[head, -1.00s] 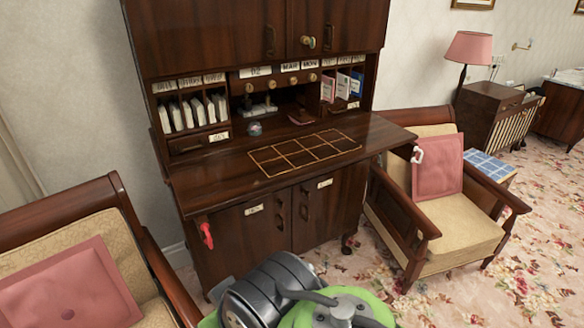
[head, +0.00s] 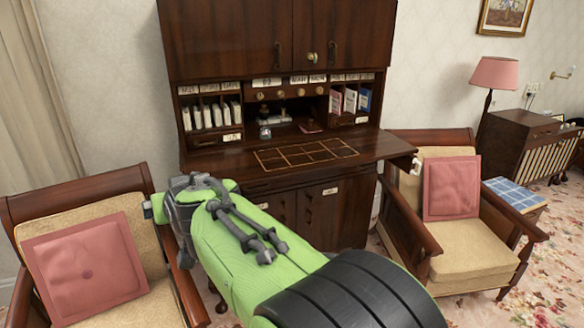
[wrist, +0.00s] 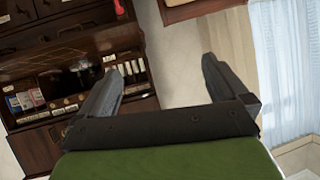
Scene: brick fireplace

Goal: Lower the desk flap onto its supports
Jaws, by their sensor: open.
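The desk flap (head: 350,146) is a dark wooden panel with a gold grid. It lies level in front of the pigeonholes of the desk (head: 270,45). In the wrist view the desk appears turned over, at left, with part of the flap (wrist: 70,50) and a red pull (wrist: 119,6) at the top edge. In the head view my green arm hides the desk's lower left front, where the supports are hard to see.
An armchair with a pink cushion (head: 88,270) stands left, close to my arm. Another armchair (head: 465,245) stands right of the desk. A side table with a blue checked top (head: 515,194) and a lamp (head: 495,73) are farther right. A pale curtain (wrist: 285,70) hangs in the wrist view.

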